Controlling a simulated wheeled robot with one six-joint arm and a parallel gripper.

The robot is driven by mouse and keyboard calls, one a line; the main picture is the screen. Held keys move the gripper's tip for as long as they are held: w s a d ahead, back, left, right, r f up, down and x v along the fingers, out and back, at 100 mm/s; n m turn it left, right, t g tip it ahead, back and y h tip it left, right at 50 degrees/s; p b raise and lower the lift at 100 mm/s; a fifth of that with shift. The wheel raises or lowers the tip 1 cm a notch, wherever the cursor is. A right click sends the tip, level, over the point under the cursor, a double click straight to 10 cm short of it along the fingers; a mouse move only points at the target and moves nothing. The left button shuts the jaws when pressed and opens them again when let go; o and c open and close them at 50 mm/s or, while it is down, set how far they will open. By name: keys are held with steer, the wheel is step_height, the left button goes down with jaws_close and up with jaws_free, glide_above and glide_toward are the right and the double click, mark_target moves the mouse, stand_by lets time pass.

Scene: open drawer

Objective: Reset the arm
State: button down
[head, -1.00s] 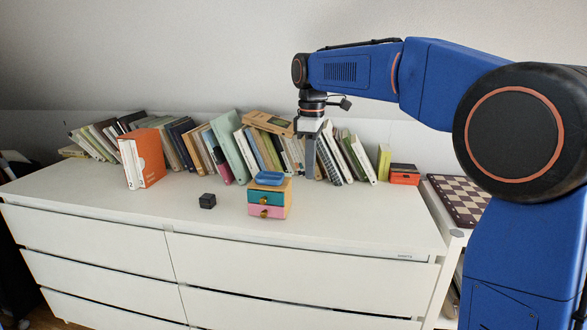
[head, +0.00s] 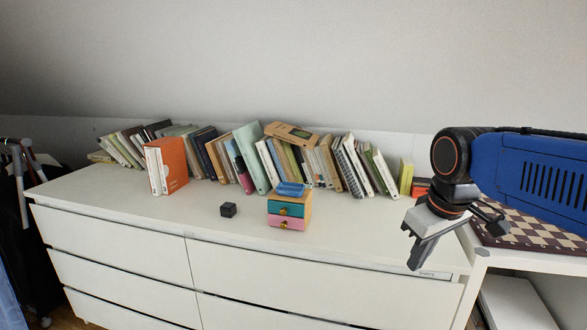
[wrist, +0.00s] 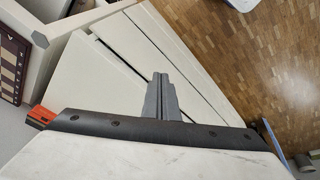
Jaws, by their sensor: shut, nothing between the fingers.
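My gripper (head: 418,262) hangs over the right end of the white dresser in the head view, fingers pointing down. It is shut and empty. In the wrist view its grey fingers (wrist: 161,98) sit together, with the dresser front and wooden floor beyond. A small box with two drawers (head: 289,212), teal above and pink below, stands on the dresser top to the left of my gripper. Both drawers look shut. A blue item (head: 290,188) lies on top of the box. A small black cube (head: 228,210) sits left of the box.
A row of leaning books (head: 262,160) lines the back of the dresser (head: 120,211). An orange and white book or binder (head: 172,166) stands at the left. A chessboard (head: 520,232) lies on a lower shelf unit at the right. The dresser top's front is clear.

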steer(key=s+d+f+m, duration=0.1)
steer(key=s+f+m, duration=0.1)
steer(key=s+f, duration=0.3)
steer(key=s+d+f+m+t, duration=0.1)
steer(key=s+d+f+m, duration=0.1)
steer(key=s+f, duration=0.3)
steer(key=shift+s+d+m+t, duration=0.3)
steer(key=shift+s+m, duration=0.1)
steer(key=shift+s, duration=0.35)
steer(key=shift+f, duration=0.1)
